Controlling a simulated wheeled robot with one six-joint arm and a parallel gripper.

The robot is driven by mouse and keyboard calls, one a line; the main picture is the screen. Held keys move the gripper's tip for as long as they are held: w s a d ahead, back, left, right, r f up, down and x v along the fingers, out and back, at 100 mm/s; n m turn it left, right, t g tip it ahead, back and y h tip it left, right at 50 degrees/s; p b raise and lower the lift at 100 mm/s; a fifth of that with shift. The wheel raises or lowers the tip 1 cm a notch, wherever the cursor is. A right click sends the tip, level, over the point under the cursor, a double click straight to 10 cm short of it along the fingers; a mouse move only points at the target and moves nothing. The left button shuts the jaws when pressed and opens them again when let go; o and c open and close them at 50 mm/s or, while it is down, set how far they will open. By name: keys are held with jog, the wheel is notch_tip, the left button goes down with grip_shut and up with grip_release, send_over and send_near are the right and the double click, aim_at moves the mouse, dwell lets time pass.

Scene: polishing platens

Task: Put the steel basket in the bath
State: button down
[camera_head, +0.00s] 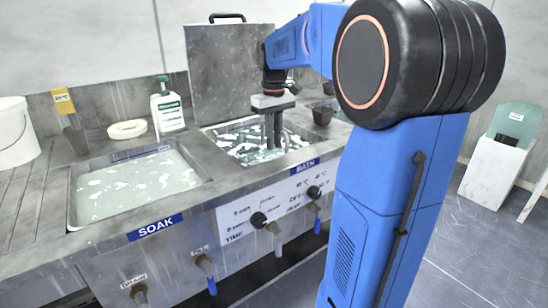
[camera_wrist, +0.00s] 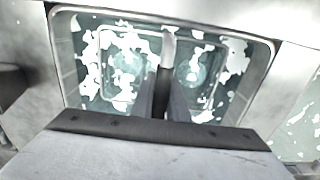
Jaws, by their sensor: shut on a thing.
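The bath is the right-hand sunken tank (camera_head: 222,152), above the BATH label, with foamy, pale green liquid. My gripper (camera_head: 273,143) points down into it, its fingertips near the liquid. In the wrist view my gripper (camera_wrist: 166,82) is shut on a grey upright bar, the handle of the steel basket (camera_wrist: 168,47). The basket's pale rectangular rim shows inside the tank walls, amid foam patches. Its lower part is under the liquid, and I cannot tell whether it touches the bottom. In the head view the basket is hard to make out.
The soak tank (camera_head: 135,183) lies left of the bath. A raised grey lid (camera_head: 230,70) stands behind the bath. A white and green bottle (camera_head: 168,108), a white ring (camera_head: 127,129) and a white bucket (camera_head: 15,133) stand along the back. Knobs (camera_head: 258,220) line the front panel.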

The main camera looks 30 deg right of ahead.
aim_at(274, 156)
jog(key=shift+f, duration=3.05)
jog(key=shift+f, duration=0.15)
jog(key=c, duration=1.7)
grip_release()
jog(key=shift+c, duration=0.2)
notch_tip(274, 156, up, 12)
jog(key=shift+r, duration=0.15)
